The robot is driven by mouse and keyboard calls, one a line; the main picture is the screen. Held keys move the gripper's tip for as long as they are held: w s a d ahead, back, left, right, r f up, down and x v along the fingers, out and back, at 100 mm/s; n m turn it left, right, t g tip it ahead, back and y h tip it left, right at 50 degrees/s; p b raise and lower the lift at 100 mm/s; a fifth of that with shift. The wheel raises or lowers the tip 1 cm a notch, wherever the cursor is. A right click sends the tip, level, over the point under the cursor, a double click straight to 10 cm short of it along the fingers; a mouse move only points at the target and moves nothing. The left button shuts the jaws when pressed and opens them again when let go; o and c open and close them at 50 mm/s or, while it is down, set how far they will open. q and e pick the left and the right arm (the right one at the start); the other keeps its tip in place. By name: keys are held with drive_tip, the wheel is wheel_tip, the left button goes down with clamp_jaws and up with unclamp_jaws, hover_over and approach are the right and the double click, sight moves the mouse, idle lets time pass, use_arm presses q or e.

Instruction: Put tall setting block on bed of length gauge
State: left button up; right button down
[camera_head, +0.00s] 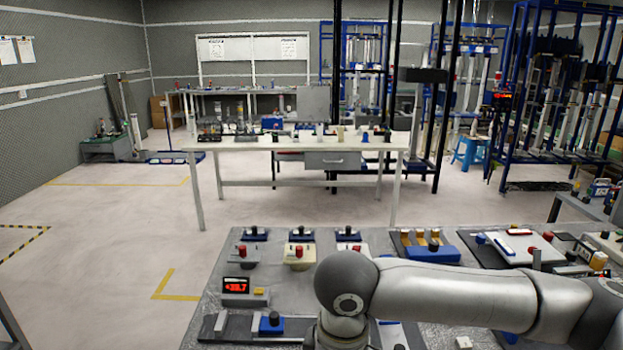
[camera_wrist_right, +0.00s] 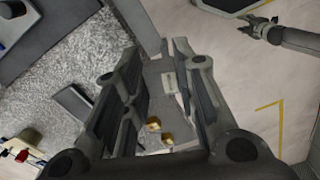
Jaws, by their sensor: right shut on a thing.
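My right gripper (camera_wrist_right: 158,60) is shut on a grey piece (camera_wrist_right: 157,78) between its pads in the right wrist view. I take it for the tall setting block; the fingers hide much of it. The head view shows my right arm, but its gripper is out of sight. The dark long bed (camera_head: 241,328) at the front left of the near table looks like the length gauge, with a blue slide piece (camera_head: 270,323) on it. A dark gripper at the upper right of the right wrist view looks like my left one (camera_wrist_right: 262,28); its opening is unclear.
A red digital display (camera_head: 236,285) stands behind the bed. Several knobbed fixtures line the table's back edge, including a cream one (camera_head: 299,255). A white board (camera_head: 520,247) lies at right. My right arm covers much of the table's front right.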

drive_tip(key=d+r+m, duration=0.1)
drive_tip(key=d+m, duration=1.3)
drive_tip(key=d, duration=0.1)
drive_tip(key=shift+w+d+m, duration=0.2)
drive_tip(key=shift+w+m, duration=0.1)
drive_tip(key=shift+w, duration=0.15)
